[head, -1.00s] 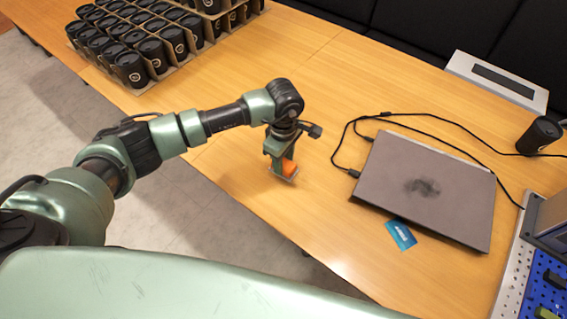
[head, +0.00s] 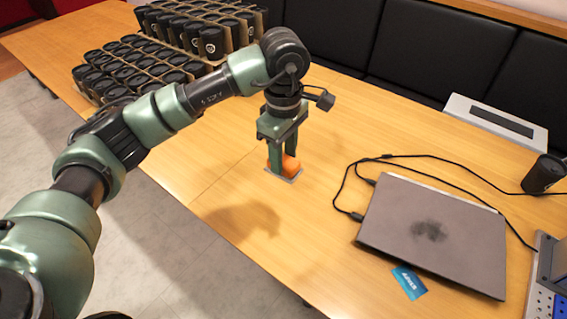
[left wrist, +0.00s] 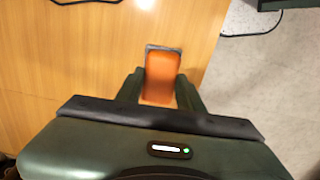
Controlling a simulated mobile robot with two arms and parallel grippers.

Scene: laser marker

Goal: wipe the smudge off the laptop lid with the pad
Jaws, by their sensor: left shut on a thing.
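The grey laptop (head: 437,228) lies closed on the wooden table at the right in the head view. A dark smudge (head: 429,231) is near the middle of its lid. My left gripper (head: 282,168) is left of the laptop, pointing down, shut on the pad (head: 291,165), which has an orange grip and a grey base. The pad's orange grip also shows between the fingers in the left wrist view (left wrist: 161,78). The pad is apart from the laptop and appears held above the table. My right gripper is in neither view.
A blue card (head: 409,282) lies at the laptop's near edge. A black cable (head: 345,190) loops behind and left of the laptop. A black cup (head: 543,174) and a white panel (head: 495,122) are at the back right. Trays of black cups (head: 150,62) fill the back left.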

